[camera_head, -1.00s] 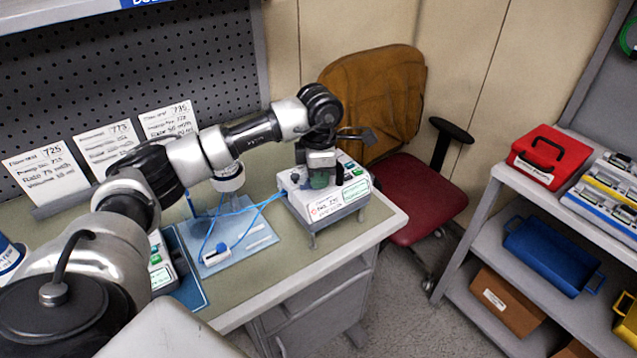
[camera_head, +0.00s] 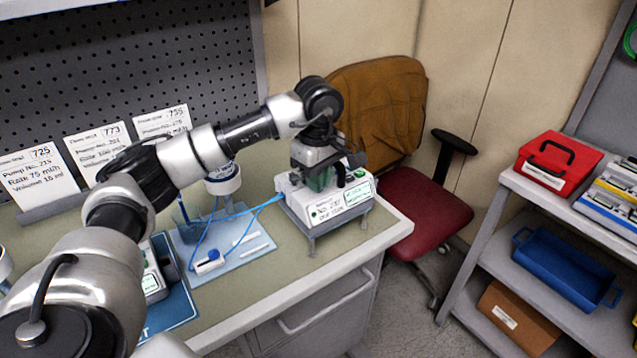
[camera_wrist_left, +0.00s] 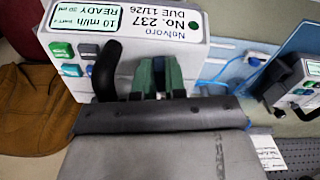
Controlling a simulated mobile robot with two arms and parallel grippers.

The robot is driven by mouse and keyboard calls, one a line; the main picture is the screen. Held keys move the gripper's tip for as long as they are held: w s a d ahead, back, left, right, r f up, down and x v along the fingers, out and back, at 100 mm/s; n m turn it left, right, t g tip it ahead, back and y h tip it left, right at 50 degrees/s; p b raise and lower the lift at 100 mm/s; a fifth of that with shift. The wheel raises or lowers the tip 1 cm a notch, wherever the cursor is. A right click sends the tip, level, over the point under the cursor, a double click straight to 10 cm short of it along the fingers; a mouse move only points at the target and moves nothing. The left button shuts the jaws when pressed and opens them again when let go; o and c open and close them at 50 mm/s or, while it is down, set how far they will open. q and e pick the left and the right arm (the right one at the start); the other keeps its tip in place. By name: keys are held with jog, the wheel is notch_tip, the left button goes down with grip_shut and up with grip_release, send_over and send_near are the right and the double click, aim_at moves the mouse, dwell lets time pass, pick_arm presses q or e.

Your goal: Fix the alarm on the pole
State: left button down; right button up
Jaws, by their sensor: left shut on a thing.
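A white pump (camera_head: 340,205) marked No. 237 stands on a small grey metal stand (camera_head: 312,242) at the bench's right end. Its lit display (camera_wrist_left: 85,17) reads READY in the left wrist view, above coloured buttons (camera_wrist_left: 68,70). My left gripper (camera_head: 320,180) reaches down onto the top of this pump. A second pump (camera_head: 152,275) is at the left, partly behind my arm. No pole is clearly visible. My right gripper is out of view.
A pale blue tray (camera_head: 232,250) with tubing lies left of the pump. Note cards (camera_head: 100,150) stand along the pegboard. A red chair (camera_head: 425,210) is beyond the bench's right edge. A shelf cart at the right holds a red box (camera_head: 558,165) and a blue bin (camera_head: 565,265).

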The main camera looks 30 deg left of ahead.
pick_arm(q)
jog(key=shift+r+m+b, duration=0.1)
jog(key=shift+m+b, duration=0.3)
jog(key=shift+m, duration=0.7)
jog(key=c, duration=1.2)
grip_release()
notch_tip(320, 180, up, 11)
jog(key=shift+s+f, duration=0.1)
jog(key=shift+f, duration=0.1)
